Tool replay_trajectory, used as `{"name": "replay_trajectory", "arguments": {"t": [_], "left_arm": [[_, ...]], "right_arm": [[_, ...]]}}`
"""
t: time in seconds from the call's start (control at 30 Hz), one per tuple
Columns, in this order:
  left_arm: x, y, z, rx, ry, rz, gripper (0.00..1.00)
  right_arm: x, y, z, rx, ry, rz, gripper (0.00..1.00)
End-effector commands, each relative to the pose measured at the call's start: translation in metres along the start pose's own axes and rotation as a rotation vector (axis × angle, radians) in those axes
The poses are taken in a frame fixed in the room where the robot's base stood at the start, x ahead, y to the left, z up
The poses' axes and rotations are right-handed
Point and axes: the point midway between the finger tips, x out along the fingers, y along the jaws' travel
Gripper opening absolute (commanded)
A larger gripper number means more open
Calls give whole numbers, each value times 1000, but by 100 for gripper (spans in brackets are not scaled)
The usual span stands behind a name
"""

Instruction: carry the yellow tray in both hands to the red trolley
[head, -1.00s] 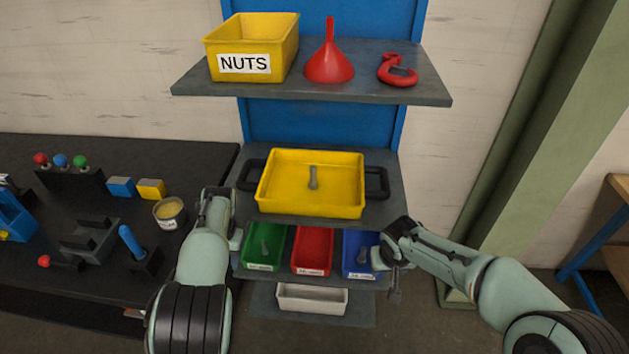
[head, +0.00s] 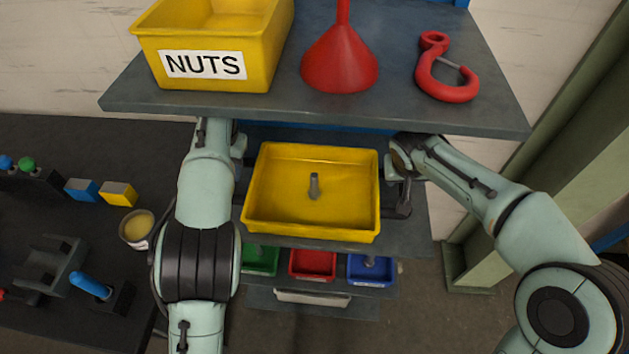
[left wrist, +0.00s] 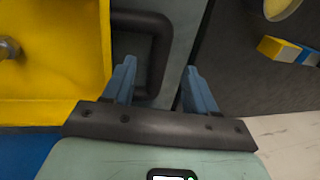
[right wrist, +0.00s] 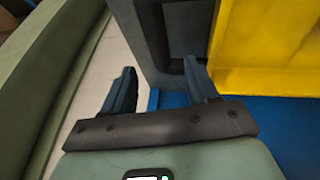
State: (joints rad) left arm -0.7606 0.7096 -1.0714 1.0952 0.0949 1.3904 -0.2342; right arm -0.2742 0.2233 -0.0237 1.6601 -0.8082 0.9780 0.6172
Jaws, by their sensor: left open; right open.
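The yellow tray (head: 275,185) sits on the middle shelf with a grey upright piece (head: 314,186) inside. It also shows in the left wrist view (left wrist: 50,70) and right wrist view (right wrist: 265,45). My left gripper (left wrist: 158,66) is open at the tray's left side. The outer bar of a black handle (left wrist: 160,45) appears between its fingers. My right gripper (right wrist: 159,65) is open at the right side, with the dark right handle (right wrist: 185,25) just ahead of its fingertips. In the head view, my arms partly hide both handles. The red trolley is not in view.
An upper shelf (head: 330,112) overhangs close above, holding a NUTS bin (head: 215,45), red funnel (head: 340,62) and red hook (head: 443,82). Green, red (head: 312,264) and blue bins sit below. A dark bench (head: 60,140) stands left and a green post (head: 560,170) right.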

Motion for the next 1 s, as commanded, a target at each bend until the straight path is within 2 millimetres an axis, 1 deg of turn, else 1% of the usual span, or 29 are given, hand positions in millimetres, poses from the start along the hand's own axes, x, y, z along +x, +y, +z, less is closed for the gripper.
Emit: {"name": "replay_trajectory", "arguments": {"t": [0.17, 0.27, 0.37, 0.6, 0.7, 0.83, 1.0], "left_arm": [[0, 0, 0, 0, 0, 0, 57], [5, 0, 0, 0, -1, 0, 57], [16, 0, 0, -1, -4, 0, 57], [52, 0, 1, -1, -4, -2, 57], [64, 0, 0, 0, -2, -1, 57], [73, 0, 0, -1, -1, -1, 57], [76, 0, 0, 0, 0, 0, 57]], "right_arm": [[0, 0, 0, 0, 0, 0, 59], [5, 0, 0, 0, -1, 0, 59], [16, 0, 0, -1, -3, 1, 59], [53, 0, 1, 0, -4, 1, 59], [64, 0, 0, 0, -2, 1, 59], [73, 0, 0, -1, -1, 0, 59], [76, 0, 0, 0, 0, 0, 59]]}}
